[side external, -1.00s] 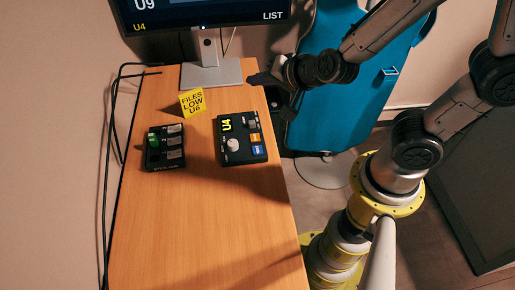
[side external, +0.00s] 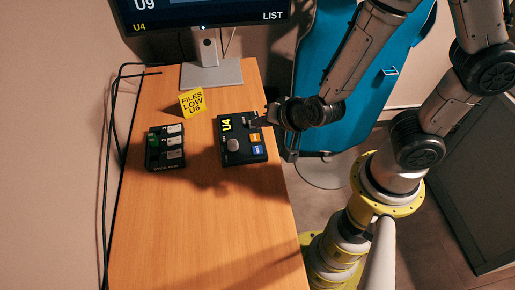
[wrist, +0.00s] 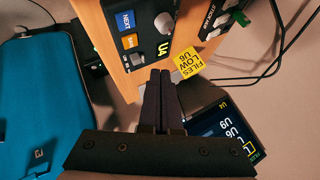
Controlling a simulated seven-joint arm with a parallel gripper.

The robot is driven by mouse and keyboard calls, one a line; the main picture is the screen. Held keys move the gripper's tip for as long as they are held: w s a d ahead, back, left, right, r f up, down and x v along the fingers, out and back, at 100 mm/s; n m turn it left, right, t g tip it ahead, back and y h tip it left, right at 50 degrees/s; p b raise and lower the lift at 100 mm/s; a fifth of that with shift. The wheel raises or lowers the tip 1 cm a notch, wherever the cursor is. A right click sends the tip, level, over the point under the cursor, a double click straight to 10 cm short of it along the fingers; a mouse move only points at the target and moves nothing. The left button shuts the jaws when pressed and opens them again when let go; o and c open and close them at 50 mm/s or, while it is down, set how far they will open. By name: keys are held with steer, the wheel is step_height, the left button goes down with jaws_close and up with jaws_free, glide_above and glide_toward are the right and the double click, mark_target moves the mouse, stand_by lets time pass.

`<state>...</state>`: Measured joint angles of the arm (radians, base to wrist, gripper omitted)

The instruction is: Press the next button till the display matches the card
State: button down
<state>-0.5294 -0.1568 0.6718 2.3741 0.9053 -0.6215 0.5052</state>
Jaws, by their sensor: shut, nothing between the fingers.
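The black control box (side external: 232,158) on the table has a small display (side external: 226,125) reading U4, a round grey knob, an orange button and a blue button. In the wrist view the blue button (wrist: 124,21) is labelled NEXT, with the orange button (wrist: 129,41) beside it. The yellow card (side external: 192,103) reads FILES LOW U6; it also shows in the wrist view (wrist: 187,62). My gripper (side external: 257,121) is shut and empty at the box's far right corner, by the grey part there; contact cannot be told. Its fingers (wrist: 161,75) show in the wrist view.
A second black box (side external: 164,162) with a green part and grey keys stands to the left. A monitor (side external: 205,14) on a grey stand (side external: 211,75) is at the back, showing U4 at lower left. Black cables run along the left edge. The front table is clear.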

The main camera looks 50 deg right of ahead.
mark_target(260, 152)
steer(key=shift+f, duration=3.85)
steer(key=shift+f, duration=0.1)
steer(key=shift+f, duration=0.3)
steer(key=shift+f, duration=0.4)
steer(key=shift+r, duration=0.85)
steer(key=shift+r, duration=2.5)
